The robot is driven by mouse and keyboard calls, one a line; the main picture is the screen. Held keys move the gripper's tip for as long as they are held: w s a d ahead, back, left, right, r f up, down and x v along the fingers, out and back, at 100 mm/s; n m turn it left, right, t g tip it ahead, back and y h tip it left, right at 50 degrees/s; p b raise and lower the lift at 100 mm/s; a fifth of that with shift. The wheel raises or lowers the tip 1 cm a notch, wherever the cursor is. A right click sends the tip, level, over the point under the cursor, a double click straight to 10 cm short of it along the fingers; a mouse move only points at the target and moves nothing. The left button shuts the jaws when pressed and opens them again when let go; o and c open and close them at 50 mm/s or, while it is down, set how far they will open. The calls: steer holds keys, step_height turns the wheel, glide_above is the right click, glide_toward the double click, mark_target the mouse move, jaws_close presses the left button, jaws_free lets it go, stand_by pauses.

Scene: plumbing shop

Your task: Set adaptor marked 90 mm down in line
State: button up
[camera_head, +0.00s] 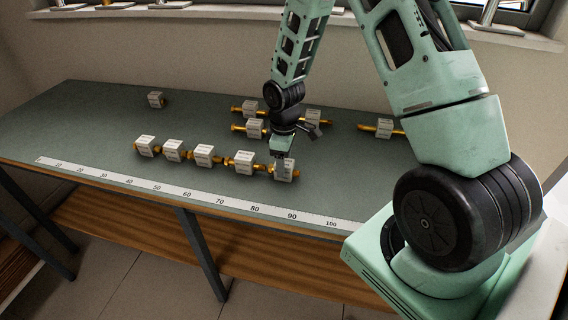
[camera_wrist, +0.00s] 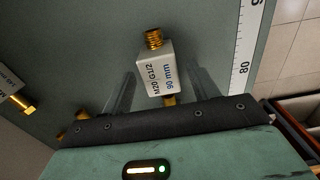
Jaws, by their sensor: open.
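The adaptor marked 90 mm (camera_wrist: 155,74) is a brass fitting with a white block label reading M20/G1/2 90 mm. It lies on the green bench top between my gripper's fingers in the wrist view. In the head view this adaptor (camera_head: 285,172) is at the right end of the front row. My gripper (camera_head: 283,160) is open, its fingers on either side of the label block, with gaps showing. The row also holds several labelled adaptors to its left, the nearest one (camera_head: 244,161) apart from it. A printed ruler strip (camera_head: 205,197) runs along the bench's front edge.
The bench top (camera_head: 90,120) is clear at the left. A window sill (camera_head: 215,12) is behind.

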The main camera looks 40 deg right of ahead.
step_height(320, 180, up, 10)
steer(key=s+a+r, duration=0.3)
steer(key=a, duration=0.4)
steer(key=s+a+r, duration=0.2)
steer(key=s+a, duration=0.2)
steer(key=a, duration=0.3)
steer(key=s+a+r, duration=0.1)
steer(key=s+a, duration=0.4)
steer(key=s, duration=0.3)
steer(key=s+a+r, duration=0.2)
steer(key=s+a, duration=0.3)
steer(key=s, duration=0.4)
steer(key=shift+s+a+r+y+b, duration=0.15)
steer(key=shift+a+r+y+b, duration=0.1)
steer(key=shift+r+y+b, duration=0.1)
steer(key=shift+c, duration=0.3)
